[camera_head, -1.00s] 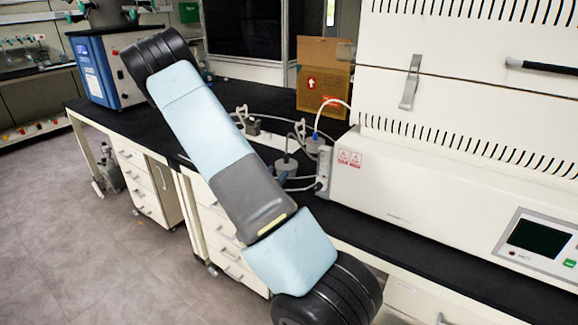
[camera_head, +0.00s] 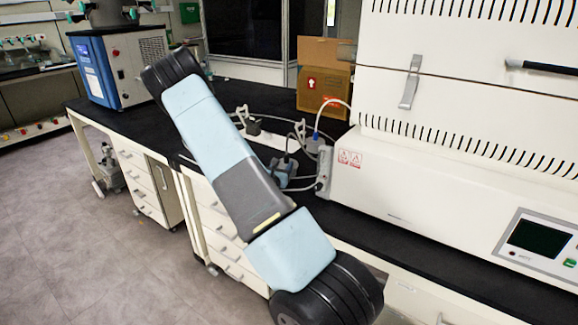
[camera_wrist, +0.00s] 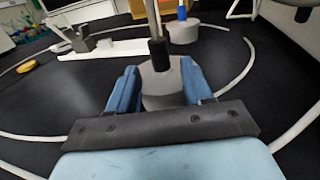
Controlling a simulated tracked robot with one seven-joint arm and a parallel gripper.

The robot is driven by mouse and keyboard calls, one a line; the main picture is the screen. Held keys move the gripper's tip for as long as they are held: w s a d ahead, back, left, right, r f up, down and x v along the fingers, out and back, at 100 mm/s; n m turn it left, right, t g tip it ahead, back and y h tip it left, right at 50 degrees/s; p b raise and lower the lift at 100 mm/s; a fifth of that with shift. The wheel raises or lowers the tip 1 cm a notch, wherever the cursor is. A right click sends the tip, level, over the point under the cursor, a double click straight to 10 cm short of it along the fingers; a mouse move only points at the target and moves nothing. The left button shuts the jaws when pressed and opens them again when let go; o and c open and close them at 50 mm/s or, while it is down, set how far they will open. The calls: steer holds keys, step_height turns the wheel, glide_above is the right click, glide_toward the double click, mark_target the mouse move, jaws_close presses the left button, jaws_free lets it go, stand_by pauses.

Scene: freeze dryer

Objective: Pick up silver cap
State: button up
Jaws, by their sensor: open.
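In the wrist view, a silver-grey cap (camera_wrist: 158,88) with a black stem and thin rod on top stands upright on the black bench. My gripper (camera_wrist: 160,76) is open, with its blue fingers on either side of this cap. I cannot tell whether either finger touches it. The gripper's crossbar hides the area just in front of the cap. In the head view, my gripper (camera_head: 283,171) is low over the bench beside the white machine and mostly covers the cap.
A second grey cap (camera_wrist: 184,33) with a blue stem stands just behind. White tubing (camera_wrist: 246,64) curves around on the bench. A grey clamp-like fitting (camera_wrist: 85,40) lies at back left. The large white machine (camera_head: 440,190) rises close on the right, and a cardboard box (camera_head: 323,88) stands behind.

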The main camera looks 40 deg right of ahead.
mark_target(285, 161)
steer(key=x, duration=0.5)
steer(key=shift+a+r, duration=0.1)
jaws_close()
stand_by(0.3)
